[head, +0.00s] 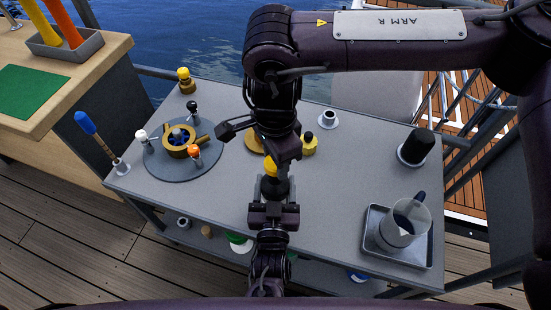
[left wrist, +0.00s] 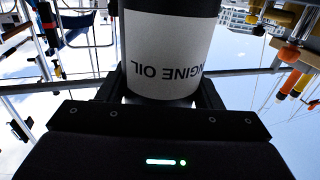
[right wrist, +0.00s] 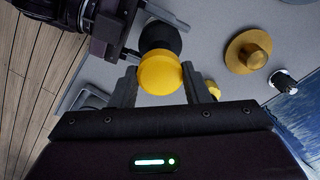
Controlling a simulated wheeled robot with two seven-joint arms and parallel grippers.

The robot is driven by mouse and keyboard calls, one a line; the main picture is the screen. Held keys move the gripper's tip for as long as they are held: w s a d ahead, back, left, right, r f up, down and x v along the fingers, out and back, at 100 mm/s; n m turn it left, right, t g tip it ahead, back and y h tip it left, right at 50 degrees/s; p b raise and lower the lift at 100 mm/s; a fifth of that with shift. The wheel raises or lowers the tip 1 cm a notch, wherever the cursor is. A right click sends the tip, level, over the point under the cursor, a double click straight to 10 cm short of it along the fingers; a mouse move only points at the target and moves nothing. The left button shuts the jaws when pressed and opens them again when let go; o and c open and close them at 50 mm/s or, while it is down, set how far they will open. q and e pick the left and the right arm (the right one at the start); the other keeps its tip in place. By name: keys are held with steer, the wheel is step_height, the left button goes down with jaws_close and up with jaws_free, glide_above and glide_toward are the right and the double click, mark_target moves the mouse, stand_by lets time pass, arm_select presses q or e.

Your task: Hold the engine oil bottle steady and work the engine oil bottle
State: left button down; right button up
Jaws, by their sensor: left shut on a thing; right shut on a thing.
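The engine oil bottle (head: 273,187) is dark with a yellow cap (head: 270,166) and sits near the middle of the grey table. In the left wrist view the bottle (left wrist: 168,50) shows a white label reading ENGINE OIL, upside down. My left gripper (head: 272,200) is shut on the bottle's body, one finger on each side. My right gripper (head: 275,160) is at the cap from above. In the right wrist view the yellow cap (right wrist: 160,73) lies between its fingers, with the black body behind it. The arm hides part of the bottle in the head view.
A round grey plate (head: 160,165) with a brass part stands at the left. Brass pieces (head: 309,145) lie just behind the bottle. Table room is clear right of the bottle.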

steer(key=shift+r, duration=1.55)
arm_select(q)
steer(key=shift+c, duration=1.6)
jaws_free()
